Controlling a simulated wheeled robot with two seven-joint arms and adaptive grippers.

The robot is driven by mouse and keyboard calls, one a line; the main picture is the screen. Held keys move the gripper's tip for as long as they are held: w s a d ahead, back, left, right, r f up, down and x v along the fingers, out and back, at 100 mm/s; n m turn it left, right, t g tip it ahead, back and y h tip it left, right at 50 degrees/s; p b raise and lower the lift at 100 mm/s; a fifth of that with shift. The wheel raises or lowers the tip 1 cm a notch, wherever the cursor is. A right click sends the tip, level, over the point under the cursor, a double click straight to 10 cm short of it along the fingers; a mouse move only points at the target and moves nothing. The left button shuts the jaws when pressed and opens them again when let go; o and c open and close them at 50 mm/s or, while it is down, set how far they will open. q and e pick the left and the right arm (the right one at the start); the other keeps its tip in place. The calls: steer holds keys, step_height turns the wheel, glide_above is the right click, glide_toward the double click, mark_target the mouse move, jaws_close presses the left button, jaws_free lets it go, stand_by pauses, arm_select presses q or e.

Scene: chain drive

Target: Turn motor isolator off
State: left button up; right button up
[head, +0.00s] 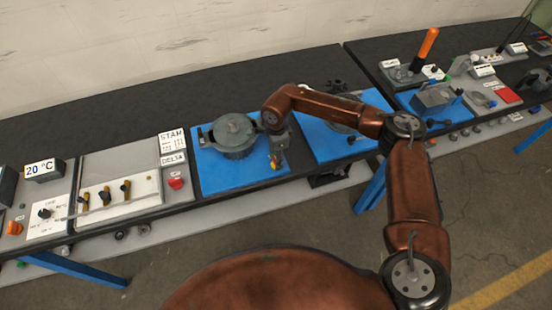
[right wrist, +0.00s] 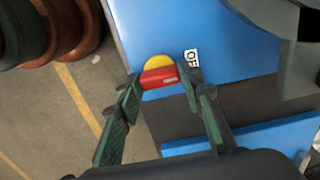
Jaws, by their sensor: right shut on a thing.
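The motor isolator shows in the right wrist view as a red handle (right wrist: 160,78) over a yellow disc (right wrist: 158,62), on a blue panel (right wrist: 190,30). The red bar lies nearly level in that picture, tilted slightly. My right gripper (right wrist: 162,80) has a fingertip at each end of the handle and is shut on it. In the head view the right gripper (head: 277,156) reaches down at the front right corner of the blue panel (head: 215,181); a little red and yellow shows below it. My left gripper is not in view.
A grey round housing (head: 235,132) stands on the blue panel close left of the gripper. A second blue panel (head: 318,138) lies to the right, partly behind my arm.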

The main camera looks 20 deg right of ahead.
steer(key=o, duration=1.2)
steer(key=shift+c, duration=0.2)
step_height(320, 180, up, 12)
